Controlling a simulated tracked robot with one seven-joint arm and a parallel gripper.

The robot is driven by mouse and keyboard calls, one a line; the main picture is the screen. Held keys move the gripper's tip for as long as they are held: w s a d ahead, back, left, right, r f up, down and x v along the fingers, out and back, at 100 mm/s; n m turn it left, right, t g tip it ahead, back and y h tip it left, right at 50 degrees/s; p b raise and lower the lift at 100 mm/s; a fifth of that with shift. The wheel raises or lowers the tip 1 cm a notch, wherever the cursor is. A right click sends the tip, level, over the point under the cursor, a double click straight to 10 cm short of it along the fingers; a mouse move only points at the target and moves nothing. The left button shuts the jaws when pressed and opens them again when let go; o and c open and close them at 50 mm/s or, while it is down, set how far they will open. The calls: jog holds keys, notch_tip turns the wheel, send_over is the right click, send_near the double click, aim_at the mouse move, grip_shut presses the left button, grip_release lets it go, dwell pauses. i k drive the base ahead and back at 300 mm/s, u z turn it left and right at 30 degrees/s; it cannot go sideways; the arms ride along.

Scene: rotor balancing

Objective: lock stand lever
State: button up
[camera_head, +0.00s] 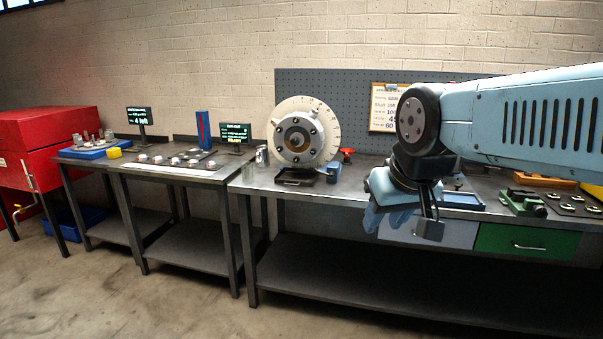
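The balancing stand (297,178) is on the middle bench and carries a round metal rotor (299,138) in front of a pale graduated disc (322,108). A red-topped handle (347,151) shows just right of the rotor; it may be the stand lever, but its link to the stand and its lock position are unclear. My gripper (428,229) hangs at the lower right of the handle, in front of the bench edge and well apart from the stand. Its fingers are small and partly hidden by my wrist, and I cannot tell their opening.
A small dark block (333,174) and a metal can (262,156) flank the stand. Two screens (235,133) (139,116) stand on the left benches. A green vise-like tool (522,202) is at right. The floor before the benches is clear.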

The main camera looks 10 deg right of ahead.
aim_at(330, 175)
jog(key=u, duration=0.5)
jog(key=i, duration=0.8)
jog(key=u, duration=0.45)
jog(key=i, duration=1.15)
jog(key=z, duration=0.65)
jog(key=k, duration=0.85)
jog(key=z, duration=0.2)
jog(key=i, duration=0.9)
jog(key=u, duration=0.05)
